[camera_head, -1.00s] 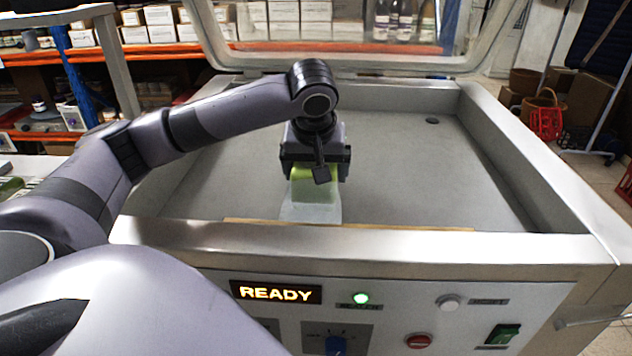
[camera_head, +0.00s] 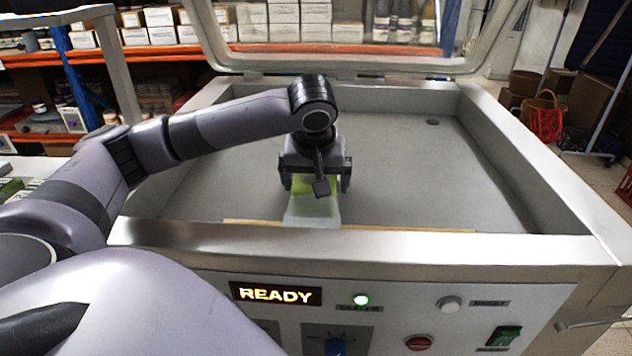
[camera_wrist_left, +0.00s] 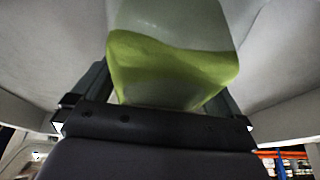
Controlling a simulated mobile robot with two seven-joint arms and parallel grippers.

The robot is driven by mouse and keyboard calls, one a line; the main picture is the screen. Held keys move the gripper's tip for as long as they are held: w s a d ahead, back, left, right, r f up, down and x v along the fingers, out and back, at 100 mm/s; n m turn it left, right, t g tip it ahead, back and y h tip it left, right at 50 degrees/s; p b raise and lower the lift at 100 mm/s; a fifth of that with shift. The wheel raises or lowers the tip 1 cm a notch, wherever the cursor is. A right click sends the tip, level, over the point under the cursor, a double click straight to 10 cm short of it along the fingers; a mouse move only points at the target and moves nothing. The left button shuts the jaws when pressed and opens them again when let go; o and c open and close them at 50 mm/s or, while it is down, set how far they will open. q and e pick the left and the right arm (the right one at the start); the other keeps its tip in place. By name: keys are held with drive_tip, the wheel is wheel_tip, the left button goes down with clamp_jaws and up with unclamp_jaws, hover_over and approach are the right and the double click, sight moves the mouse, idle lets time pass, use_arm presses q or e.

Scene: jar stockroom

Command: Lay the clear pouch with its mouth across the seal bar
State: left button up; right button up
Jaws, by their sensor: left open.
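The clear pouch (camera_head: 312,212) with yellow-green contents lies in the vacuum chamber near its front wall. Its clear end points at the front and meets the tan seal bar (camera_head: 400,229); exactly how far it crosses the bar is hard to tell. My left gripper (camera_head: 317,184) is over the pouch's filled end, open, with one finger on each side. In the left wrist view, the pouch (camera_wrist_left: 170,65) shows between the spread fingers, its green contents nearest the palm. The gripper hides part of the pouch's far end. My right gripper is not in view.
The chamber's steel rim (camera_head: 530,247) surrounds the pouch, and the clear lid (camera_head: 340,35) stands open behind. The chamber floor (camera_head: 420,165) is bare to the right. The front panel shows a lit READY display (camera_head: 275,293) and a green light (camera_head: 361,300).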

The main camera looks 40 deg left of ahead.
use_arm(q)
drive_tip(key=p+v, duration=0.1)
drive_tip(key=v, duration=0.9)
drive_tip(key=shift+w+r, duration=0.1)
drive_tip(key=shift+r, duration=0.05)
drive_tip(key=shift+s+d+r, duration=0.15)
drive_tip(key=shift+s+r, duration=0.05)
drive_tip(key=shift+r, duration=0.25)
